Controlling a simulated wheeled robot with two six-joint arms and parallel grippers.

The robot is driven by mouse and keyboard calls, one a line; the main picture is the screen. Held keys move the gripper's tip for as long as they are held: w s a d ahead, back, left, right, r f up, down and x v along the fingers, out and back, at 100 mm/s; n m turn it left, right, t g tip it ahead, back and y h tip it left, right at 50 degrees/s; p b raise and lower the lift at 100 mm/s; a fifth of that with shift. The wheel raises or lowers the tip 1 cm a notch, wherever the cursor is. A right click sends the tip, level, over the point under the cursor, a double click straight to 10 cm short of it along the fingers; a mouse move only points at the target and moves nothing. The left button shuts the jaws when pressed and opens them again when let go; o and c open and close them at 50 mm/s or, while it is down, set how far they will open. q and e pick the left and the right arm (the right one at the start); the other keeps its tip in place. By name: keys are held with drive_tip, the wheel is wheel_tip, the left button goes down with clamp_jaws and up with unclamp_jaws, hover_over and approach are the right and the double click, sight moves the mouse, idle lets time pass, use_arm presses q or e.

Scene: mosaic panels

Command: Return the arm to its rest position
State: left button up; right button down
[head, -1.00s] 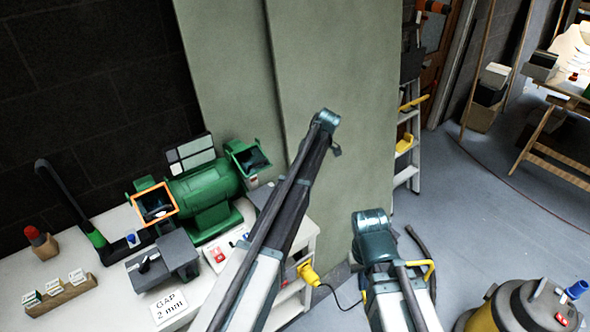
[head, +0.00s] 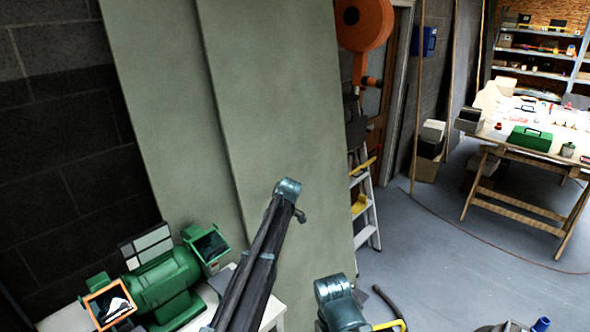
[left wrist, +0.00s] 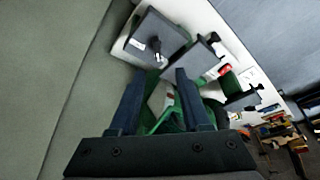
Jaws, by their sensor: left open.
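My left arm (head: 262,255) rises from the bottom of the head view in front of the pale green panel, its bent joint uppermost. Its gripper does not show there. In the left wrist view my left gripper (left wrist: 158,75) is open, with two dark fingers apart and nothing seen held between them. Beyond the fingers are green parts of a machine and a white bench. Another arm joint of mine (head: 338,300) shows at the bottom of the head view. My right gripper is out of view.
A green bench grinder (head: 163,283) stands on a white bench at lower left. Tall pale green panels (head: 270,120) stand behind my arm. A stepladder (head: 365,205) is right of them. A wooden trestle table (head: 495,190) stands farther right, with open grey floor (head: 450,255) before it.

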use_arm(q)
drive_tip(key=s+d+f+m+h+b, duration=0.1)
drive_tip(key=s+d+f+m+b, duration=0.1)
drive_tip(key=s+m, duration=0.5)
drive_tip(key=s+d+f+m+h+b, duration=0.1)
drive_tip(key=s+d+f+m+b, duration=0.2)
drive_tip(key=s+m, duration=0.5)
drive_tip(key=s+d+f+m+h+b, duration=0.1)
drive_tip(key=s+d+f+m, duration=0.3)
drive_tip(key=s, duration=1.7)
drive_tip(key=d+m+b, duration=0.1)
drive_tip(key=d+m, duration=0.1)
drive_tip(key=m, duration=0.1)
drive_tip(key=shift+s+f+m, duration=0.15)
drive_tip(key=shift+s+m, duration=0.1)
drive_tip(key=shift+m, duration=0.15)
drive_tip(key=shift+c, duration=0.2)
